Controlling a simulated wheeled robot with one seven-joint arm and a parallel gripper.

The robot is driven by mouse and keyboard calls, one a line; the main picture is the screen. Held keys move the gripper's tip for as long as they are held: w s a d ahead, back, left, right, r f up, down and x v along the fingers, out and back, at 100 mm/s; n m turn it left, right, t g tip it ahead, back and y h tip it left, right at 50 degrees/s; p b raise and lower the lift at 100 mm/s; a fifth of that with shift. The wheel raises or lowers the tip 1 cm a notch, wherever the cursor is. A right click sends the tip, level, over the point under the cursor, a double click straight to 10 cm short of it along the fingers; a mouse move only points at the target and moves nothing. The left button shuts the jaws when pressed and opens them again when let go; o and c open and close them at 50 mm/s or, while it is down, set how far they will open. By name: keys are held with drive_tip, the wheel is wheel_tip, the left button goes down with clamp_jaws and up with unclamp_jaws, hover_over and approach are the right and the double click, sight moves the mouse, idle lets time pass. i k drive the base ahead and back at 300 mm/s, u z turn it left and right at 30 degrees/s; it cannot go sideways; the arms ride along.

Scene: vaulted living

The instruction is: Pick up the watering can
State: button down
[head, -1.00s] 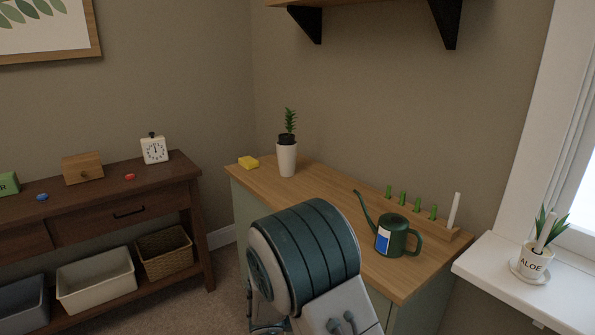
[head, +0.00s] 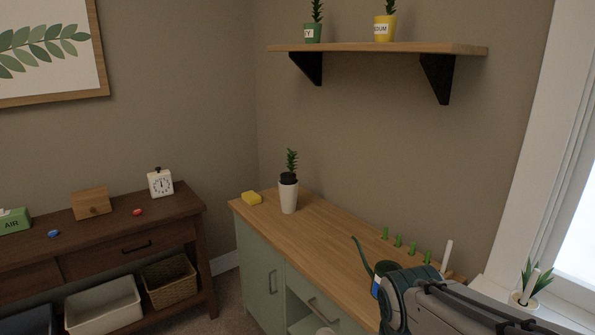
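The dark green watering can (head: 364,256) stands on the wooden top of the green cabinet (head: 325,233), towards its right end. Its long thin spout points up and left, and part of its rim and blue-and-white label shows. My arm covers most of its body and its handle in the head view. My gripper's fingers are not in view, so their distance from the can cannot be seen.
A wooden block with green pegs (head: 398,241) lies behind the can. A wall shelf (head: 380,48) hangs above. The middle of the top is clear.

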sight(382, 267)
drive_tip(key=z, duration=1.3)
drive_tip(key=k, duration=0.5)
drive_tip(key=u, duration=1.7)
drive_tip(key=i, duration=0.95)
drive_tip(key=z, duration=0.15)
